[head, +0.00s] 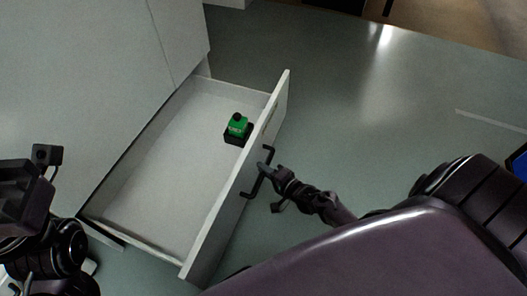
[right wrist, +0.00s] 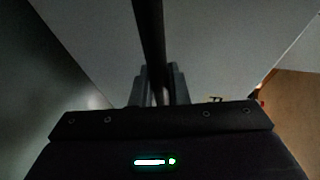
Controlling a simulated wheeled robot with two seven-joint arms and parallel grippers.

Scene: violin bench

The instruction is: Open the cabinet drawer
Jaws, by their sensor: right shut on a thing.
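The white cabinet (head: 90,80) has its drawer (head: 140,190) pulled well out, and the inside floor is in plain view. The drawer front (head: 220,225) carries a dark bar handle (head: 257,187). My right gripper (head: 266,171) is shut on this handle. The right wrist view shows the dark handle bar (right wrist: 148,35) running between the two fingers (right wrist: 158,88). My left gripper (head: 28,185) is at the left edge, apart from the drawer, and its jaws cannot be made out.
A small green and black object (head: 237,129) stands inside the drawer near its front. The grey-green floor (head: 350,110) to the right of the drawer is clear. A blue-screened item (head: 519,160) shows at the right edge.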

